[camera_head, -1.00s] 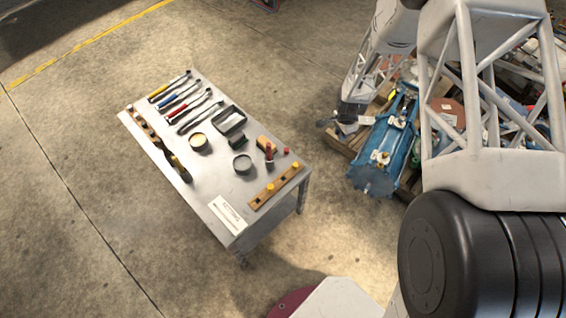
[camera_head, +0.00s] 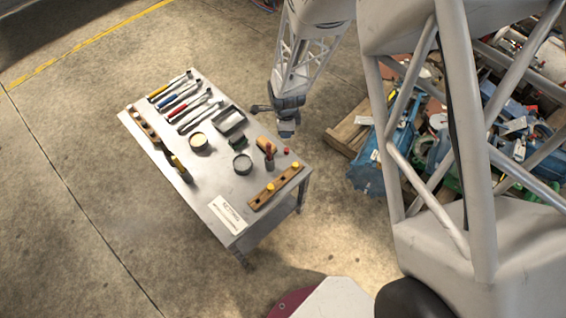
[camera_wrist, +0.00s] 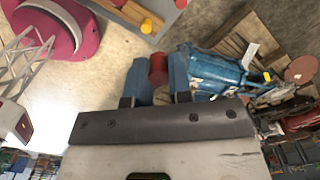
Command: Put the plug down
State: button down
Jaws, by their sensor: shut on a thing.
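My gripper (camera_head: 286,131) is in the air just off the right edge of the metal table (camera_head: 222,178), near its back right corner. In the wrist view my gripper (camera_wrist: 159,76) is shut on a red plug (camera_wrist: 158,68), which sits between its two blue-grey fingers. The held plug cannot be made out in the head view. A wooden rack (camera_head: 260,200) with yellow plugs lies along the table's near right edge. Another red plug (camera_head: 287,151) stands near that table edge and shows at the top of the wrist view (camera_wrist: 181,4).
The table also bears several wrenches (camera_head: 175,95), a black tray (camera_head: 229,119), round tins (camera_head: 242,163), a second wooden rack (camera_head: 142,122) and a white label (camera_head: 229,212). A pallet (camera_head: 347,133) with blue machine parts (camera_head: 367,178) stands to the right.

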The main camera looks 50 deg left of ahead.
jog(key=shift+s+a+r, duration=0.15)
jog(key=shift+s+r, duration=0.15)
jog(key=shift+s, duration=0.2)
jog(key=shift+f, duration=0.15)
send_over(283, 163)
notch_tip(283, 163, down, 14)
jog(key=shift+r, duration=0.25)
dwell(0.4)
jog(key=shift+f, duration=0.1)
jog(key=shift+f, duration=2.05)
jog(key=shift+f, duration=0.15)
jog(key=c, duration=1.3)
grip_release()
